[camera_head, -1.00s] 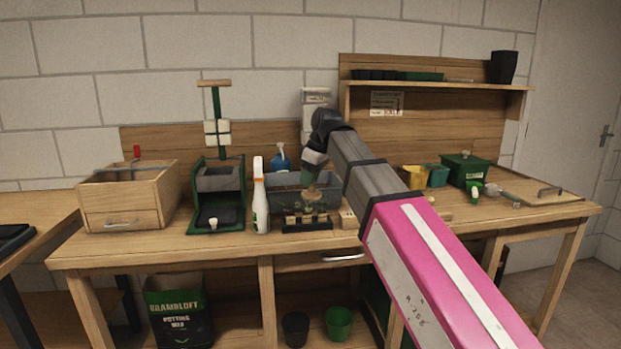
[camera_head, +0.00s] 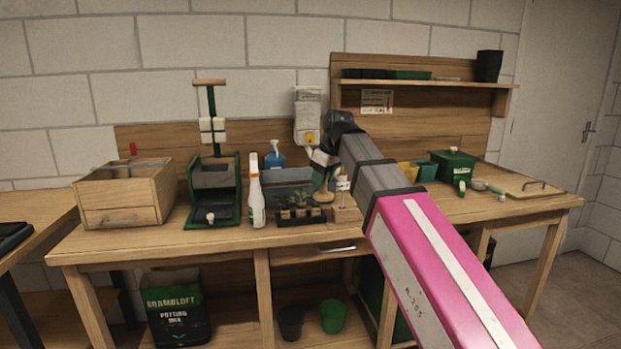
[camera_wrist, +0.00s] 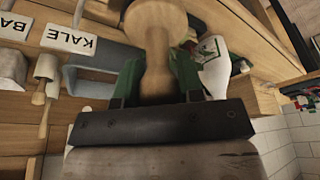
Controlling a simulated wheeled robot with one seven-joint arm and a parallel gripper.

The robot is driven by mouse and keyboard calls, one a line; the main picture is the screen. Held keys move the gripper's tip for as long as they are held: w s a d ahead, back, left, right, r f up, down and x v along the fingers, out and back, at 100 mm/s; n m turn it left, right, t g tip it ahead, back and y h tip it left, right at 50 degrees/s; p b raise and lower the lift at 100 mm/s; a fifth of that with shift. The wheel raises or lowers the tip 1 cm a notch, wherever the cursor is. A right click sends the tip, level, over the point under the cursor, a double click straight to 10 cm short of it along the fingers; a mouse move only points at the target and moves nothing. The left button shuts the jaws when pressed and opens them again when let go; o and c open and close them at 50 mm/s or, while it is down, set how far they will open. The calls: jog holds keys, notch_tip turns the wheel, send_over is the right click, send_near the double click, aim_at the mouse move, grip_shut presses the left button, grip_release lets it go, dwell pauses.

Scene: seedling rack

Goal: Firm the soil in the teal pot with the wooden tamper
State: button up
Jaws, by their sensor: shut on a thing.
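The wooden tamper is a pale turned piece with a round end and narrow neck. It fills the top middle of the wrist view (camera_wrist: 157,30), held between the green fingers of my gripper (camera_wrist: 158,82), which are shut on it. In the head view, my gripper (camera_head: 325,160) is over the bench, with the tamper (camera_head: 323,196) below it, beside the dark seedling tray. The teal pot (camera_head: 428,173) stands on the bench to the right, behind my arm and beside a yellow pot. The soil inside it cannot be made out.
The seedling tray (camera_head: 300,218) and a white spray bottle (camera_head: 256,200) stand left of my gripper. A green lidded box (camera_head: 455,166) stands right of the teal pot. A shelf (camera_head: 425,82) runs above the bench's right side.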

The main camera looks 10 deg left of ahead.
jog(key=w+d+f+m+h, duration=0.1)
jog(key=d+m, duration=0.4)
jog(key=d, duration=0.7)
jog(key=w+d+f+m+t+h, duration=0.1)
jog(key=w+d+m, duration=0.3)
jog(key=d, duration=0.8)
jog(key=w+d+f+m+h, duration=0.1)
jog(key=w+d+m+h, duration=0.1)
jog(key=d+m, duration=0.5)
jog(key=d, duration=0.6)
jog(key=shift+w+f+m+t, duration=0.35)
jog(key=shift+m+t, duration=0.05)
